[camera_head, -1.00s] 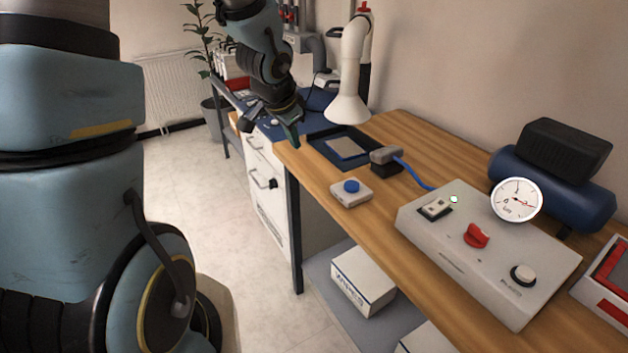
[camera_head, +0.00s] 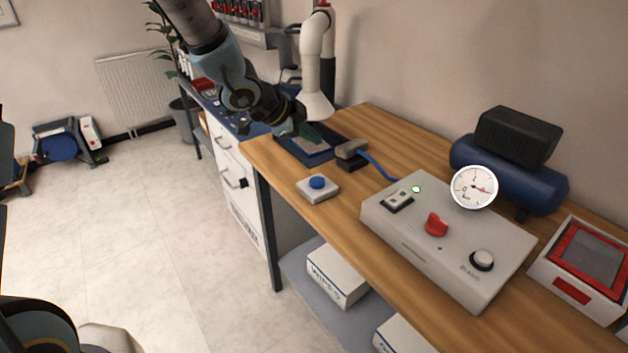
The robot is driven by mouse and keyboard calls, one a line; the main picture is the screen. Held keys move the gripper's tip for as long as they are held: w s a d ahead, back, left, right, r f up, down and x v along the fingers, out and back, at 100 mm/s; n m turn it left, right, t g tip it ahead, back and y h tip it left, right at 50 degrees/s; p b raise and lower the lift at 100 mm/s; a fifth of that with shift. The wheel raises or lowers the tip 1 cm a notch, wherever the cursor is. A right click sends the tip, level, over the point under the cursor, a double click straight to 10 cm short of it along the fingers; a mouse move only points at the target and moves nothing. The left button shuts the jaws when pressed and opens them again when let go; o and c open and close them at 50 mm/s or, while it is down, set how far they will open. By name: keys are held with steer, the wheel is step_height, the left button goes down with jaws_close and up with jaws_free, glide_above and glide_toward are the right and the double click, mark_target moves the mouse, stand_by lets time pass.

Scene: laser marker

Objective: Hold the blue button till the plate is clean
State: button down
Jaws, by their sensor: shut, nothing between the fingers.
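The blue button (camera_head: 317,182) sits on a small pale square box (camera_head: 318,193) near the front edge of the wooden bench. The plate (camera_head: 312,146) is a grey square in a dark blue tray (camera_head: 291,150) behind the button, partly hidden by my gripper; its surface is too small to judge for dirt. My gripper (camera_head: 312,139) is shut and empty. It is over the tray in the picture, behind and apart from the button; its height above the plate is hard to tell.
A white extraction arm (camera_head: 316,100) hangs behind. A grey control box (camera_head: 450,240) with a red knob, a gauge (camera_head: 474,187) and a blue tank (camera_head: 510,175) fill the right side.

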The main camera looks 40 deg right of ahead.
mark_target(313, 182)
steer(key=shift+f+b, duration=4.15)
steer(key=shift+f, duration=0.25)
steer(key=shift+f+b, duration=0.3)
steer(key=shift+f, duration=0.1)
steer(key=shift+f+b, duration=0.45)
steer(key=shift+f, duration=0.1)
steer(key=shift+r, duration=0.1)
stand_by(0.7)
steer(key=shift+r+p, duration=0.9)
steer(key=shift+p, duration=0.1)
step_height(313, 182, up, 5)
steer(key=p, duration=0.5)
